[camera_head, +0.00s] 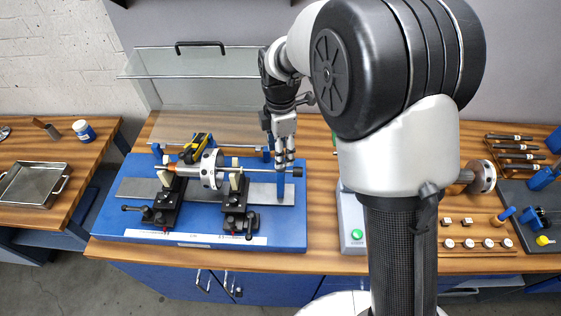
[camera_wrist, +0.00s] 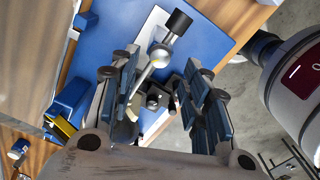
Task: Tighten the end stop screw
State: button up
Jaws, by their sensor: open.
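The balancing stand has a blue base (camera_head: 190,237) and carries a silver rotor disc (camera_head: 209,168) on a horizontal shaft (camera_head: 258,170). A black cylindrical knob (camera_head: 297,172) sits at the right end, beside a small blue upright (camera_head: 281,188); I cannot tell for sure whether this knob is the end stop screw. The knob also shows in the wrist view (camera_wrist: 180,22), at the end of a silver rod (camera_wrist: 148,72). My gripper (camera_head: 285,163) points down just above the right end of the shaft. In the wrist view its fingers (camera_wrist: 162,85) are apart, with the rod visible between them.
Black supports (camera_head: 238,205) with clamp levers stand under the shaft. A yellow-black device (camera_head: 196,148) is behind the rotor. A clear raised cover (camera_head: 200,63) stands at the back. A box with a green button (camera_head: 354,230) is to the right. A metal tray (camera_head: 34,184) lies far left.

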jog(key=shift+f, duration=2.25)
jog(key=shift+c, duration=0.2)
grip_shut()
